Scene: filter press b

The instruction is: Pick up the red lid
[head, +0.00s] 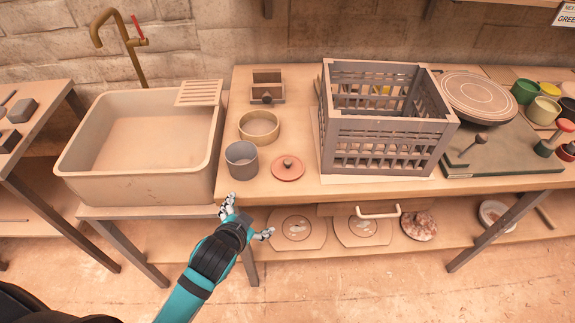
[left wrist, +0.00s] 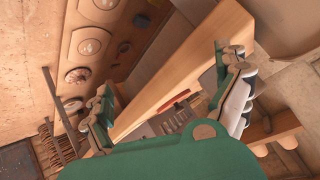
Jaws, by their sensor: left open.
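The red lid (head: 288,168) lies flat on the wooden table, near its front edge. It is a round, brick-red disc with a small dark knob on top. My left gripper (head: 248,219) is open and empty in front of the table edge, below and to the left of the lid in the head view, and apart from it. In the left wrist view the spread fingers of the gripper (left wrist: 165,90) frame the table edge. A small red patch (left wrist: 178,98) shows between them; I cannot tell whether it is the lid. My right gripper is not in view.
A grey cup (head: 242,160) stands just left of the lid, with a tan ring-shaped bowl (head: 259,127) behind it. A grey slatted crate (head: 385,145) stands close on the right. A sink (head: 140,178) is at the left. A lower shelf (head: 340,258) holds round plates.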

